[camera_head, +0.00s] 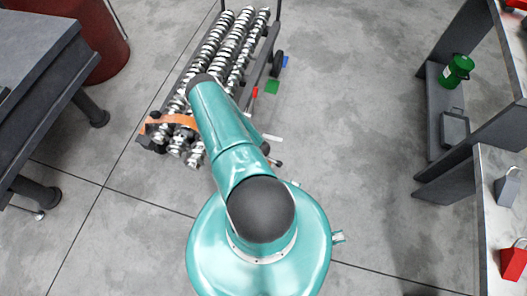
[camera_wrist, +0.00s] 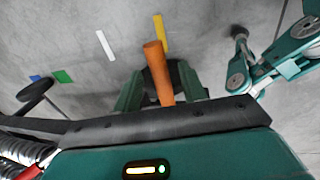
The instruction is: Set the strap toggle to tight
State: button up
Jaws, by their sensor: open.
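An orange lever (camera_wrist: 158,75), apparently the strap toggle, shows in the wrist view, rising from a dark mount. My gripper (camera_wrist: 160,72) is open, with one green finger on each side of the lever. I cannot tell whether either finger touches it. In the head view, an orange strap (camera_head: 172,120) lies across the near end of the shafts on a cart; my arm covers its right part. My gripper and the lever are hidden behind my arm there. The lever's setting cannot be read.
The wheeled cart (camera_head: 262,58) carries several metal shafts (camera_head: 228,42). Dark benches stand at left (camera_head: 35,50) and right (camera_head: 485,165). The right side holds a green can (camera_head: 457,70) and a red padlock (camera_head: 513,262). Open floor lies between cart and right bench.

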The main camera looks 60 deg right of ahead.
grip_shut()
jog(key=shift+r, duration=0.15)
jog(key=g, duration=0.1)
jog(key=w+r+g, duration=0.1)
jog(key=g, duration=0.1)
jog(key=r+g, duration=0.1)
jog(key=shift+w+a+r+h, duration=0.1)
jog(key=shift+w+r+h, duration=0.1)
jog(key=shift+w+h, duration=0.15)
jog(key=shift+w+a+r+n+g+h, duration=0.1)
jog(key=shift+w+r+n+g+h, duration=0.15)
jog(key=shift+w+r+g, duration=0.65)
jog(key=shift+w+a+r+n+g+h, duration=0.15)
jog(key=shift+n+g+h, duration=0.1)
jog(key=shift+g, duration=1.25)
jog(key=shift+f, duration=0.1)
grip_release()
